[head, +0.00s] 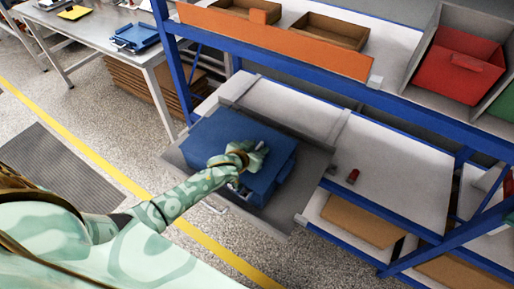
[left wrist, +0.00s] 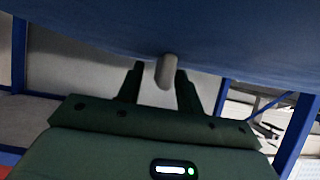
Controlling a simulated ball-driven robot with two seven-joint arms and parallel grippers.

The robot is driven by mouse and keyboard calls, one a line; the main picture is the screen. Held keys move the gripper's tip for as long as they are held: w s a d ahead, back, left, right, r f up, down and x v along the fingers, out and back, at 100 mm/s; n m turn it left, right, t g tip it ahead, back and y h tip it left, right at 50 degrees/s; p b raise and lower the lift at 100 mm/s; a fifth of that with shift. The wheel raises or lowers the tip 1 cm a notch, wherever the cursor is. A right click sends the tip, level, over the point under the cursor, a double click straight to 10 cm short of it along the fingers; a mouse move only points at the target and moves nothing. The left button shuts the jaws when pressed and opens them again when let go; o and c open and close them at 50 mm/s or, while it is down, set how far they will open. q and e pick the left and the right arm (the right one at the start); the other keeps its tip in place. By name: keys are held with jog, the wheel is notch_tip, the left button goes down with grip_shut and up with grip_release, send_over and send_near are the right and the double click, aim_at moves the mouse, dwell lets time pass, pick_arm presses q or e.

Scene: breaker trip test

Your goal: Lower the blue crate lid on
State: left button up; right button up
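The blue crate with its blue lid (head: 222,132) sits on a grey pulled-out shelf board. The lid covers the top in the head view; how far it is raised is hard to tell. My left gripper (head: 252,160) is at the lid's near right part, and my forearm hides some of the crate. In the left wrist view, a broad blue surface (left wrist: 200,35) fills the top. A rounded grey handle (left wrist: 167,70) sticks out below it, between the two dark fingers of my left gripper (left wrist: 160,80). The fingers stand apart, with a gap left of the handle. My right gripper is out of view.
A blue-framed rack surrounds the shelf, with an orange beam (head: 275,40) above. A small red object (head: 353,176) lies on the white shelf to the right. A red bin (head: 458,65) stands higher up.

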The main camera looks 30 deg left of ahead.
pick_arm(q)
jog(key=p+v, duration=0.6)
jog(key=v, duration=1)
jog(key=shift+s, duration=0.15)
jog(key=shift+a, duration=0.1)
